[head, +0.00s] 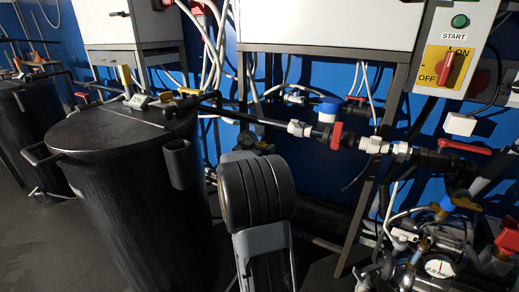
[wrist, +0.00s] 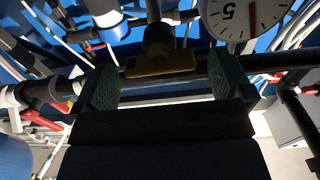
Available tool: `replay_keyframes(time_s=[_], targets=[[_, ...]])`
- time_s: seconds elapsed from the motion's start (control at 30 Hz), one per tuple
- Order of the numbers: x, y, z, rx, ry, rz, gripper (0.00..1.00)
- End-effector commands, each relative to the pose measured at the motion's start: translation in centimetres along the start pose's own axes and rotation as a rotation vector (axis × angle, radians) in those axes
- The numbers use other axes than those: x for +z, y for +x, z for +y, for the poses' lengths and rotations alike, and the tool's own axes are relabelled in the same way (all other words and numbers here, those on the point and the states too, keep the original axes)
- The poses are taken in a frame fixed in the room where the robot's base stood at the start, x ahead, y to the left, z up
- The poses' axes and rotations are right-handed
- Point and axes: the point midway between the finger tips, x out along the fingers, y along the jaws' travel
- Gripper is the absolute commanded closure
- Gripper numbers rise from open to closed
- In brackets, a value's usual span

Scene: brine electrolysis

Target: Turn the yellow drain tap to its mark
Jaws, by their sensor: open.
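A dull yellow tap handle (wrist: 160,66) shows in the wrist view as a short, wide bar below a dark round stem. It lies across the picture, between the two jaws of my gripper (wrist: 165,85). The jaws are open, with green textured inner pads and a clear gap on both sides of the handle. I cannot tell how deep the handle sits between them. The tap's mark is not clear in either view. In the head view my gripper cannot be made out; a yellow handle (head: 466,203) shows at the right, but I cannot tell whether it is the same tap.
A white round dial (wrist: 245,14) is close above the right jaw. Dark pipes and pale hoses surround the gripper. In the head view a black drum (head: 130,190) stands left, a switch box (head: 455,50) hangs upper right, and a gauge (head: 440,266) sits among crowded fittings.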

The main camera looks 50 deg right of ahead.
Motion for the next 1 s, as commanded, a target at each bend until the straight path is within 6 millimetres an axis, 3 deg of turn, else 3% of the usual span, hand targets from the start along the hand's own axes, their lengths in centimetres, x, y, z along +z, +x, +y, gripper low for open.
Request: replay_keyframes(time_s=[0.47, 1.0], targets=[[-0.02, 0.91, 0.01, 0.000, 0.000, 0.000, 0.02], [-0.02, 0.88, 0.01, 0.000, 0.000, 0.000, 0.51]])
